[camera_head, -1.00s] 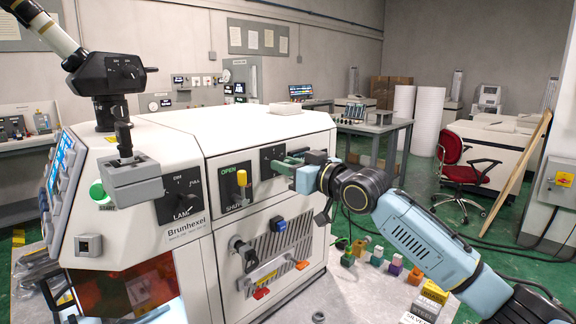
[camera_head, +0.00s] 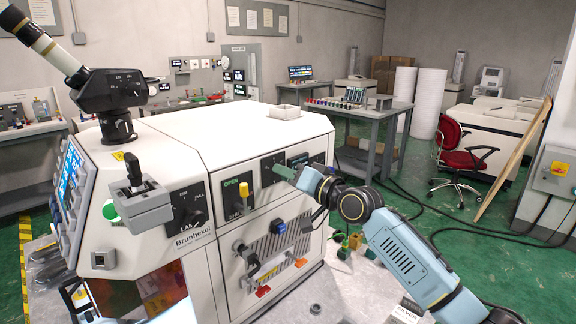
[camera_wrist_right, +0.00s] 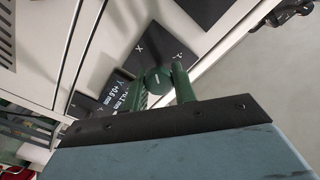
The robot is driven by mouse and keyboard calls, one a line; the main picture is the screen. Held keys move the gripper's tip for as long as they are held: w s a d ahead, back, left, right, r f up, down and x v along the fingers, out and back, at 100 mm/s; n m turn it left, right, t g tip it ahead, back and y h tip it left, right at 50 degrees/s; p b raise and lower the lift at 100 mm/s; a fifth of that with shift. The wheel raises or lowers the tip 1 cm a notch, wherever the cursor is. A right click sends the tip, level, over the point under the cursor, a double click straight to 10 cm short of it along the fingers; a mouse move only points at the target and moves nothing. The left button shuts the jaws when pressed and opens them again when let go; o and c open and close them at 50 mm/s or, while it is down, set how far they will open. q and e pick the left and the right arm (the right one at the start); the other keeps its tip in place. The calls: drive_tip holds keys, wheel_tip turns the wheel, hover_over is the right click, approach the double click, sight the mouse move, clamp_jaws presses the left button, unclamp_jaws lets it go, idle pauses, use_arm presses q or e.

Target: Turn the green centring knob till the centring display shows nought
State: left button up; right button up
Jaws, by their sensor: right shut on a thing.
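My right gripper (camera_head: 285,172) is at the black knob plate (camera_head: 268,166) on the machine's front. In the right wrist view its green fingers (camera_wrist_right: 164,88) are shut on the green centring knob (camera_wrist_right: 157,79), one finger on each side. The knob is hidden behind the fingers in the head view. The dark centring display (camera_wrist_right: 124,92) lies beside the knob and shows a Y line that looks like +0.6 mm and another line I cannot read surely. Part of my left arm (camera_head: 76,292) shows at the lower left; its jaws are not clear.
The white machine (camera_head: 225,130) has a yellow lever (camera_head: 244,190) and a blue button (camera_head: 278,226) near the knob. A joystick box (camera_head: 140,200) and a microscope (camera_head: 110,92) stand at left. Coloured blocks (camera_head: 354,241) lie right of the machine, partly behind my arm.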

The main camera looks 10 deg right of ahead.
drive_tip(key=shift+m+p, duration=0.45)
drive_tip(key=shift+m, duration=0.35)
drive_tip(key=o, duration=1)
drive_tip(key=b+v, duration=0.1)
drive_tip(key=v, duration=1.2)
drive_tip(key=shift+s+d, duration=0.1)
drive_tip(key=shift+s, duration=0.1)
drive_tip(key=shift+f, duration=0.1)
